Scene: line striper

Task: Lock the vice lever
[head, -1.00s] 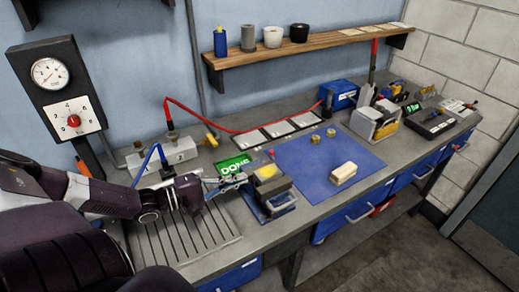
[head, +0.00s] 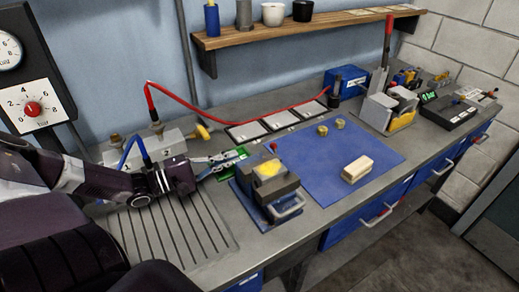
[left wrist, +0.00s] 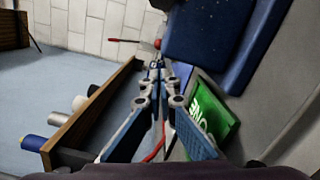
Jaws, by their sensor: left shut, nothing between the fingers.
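The vice (head: 280,189) has a blue base and dark grey jaws, with a yellow-topped block (head: 268,169) between them. A small red knob (head: 274,147), likely the vice lever's end, shows at its back. A silver bar handle (head: 289,211) shows near its front right; I cannot tell which part locks. My left gripper (head: 240,154) is shut and empty, just left of the vice's back, apart from the knob. In the left wrist view, the fingertips (left wrist: 157,70) point towards a red knob (left wrist: 157,44), and the blue base (left wrist: 215,40) is at upper right. My right gripper is out of view.
A green display (head: 230,163) lies under and beside the left gripper, partly hidden. A red hose (head: 225,129) runs behind it. A blue mat (head: 315,180) with a pale block (head: 357,168) lies right of the vice. A ribbed grey plate (head: 170,232) is at front left.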

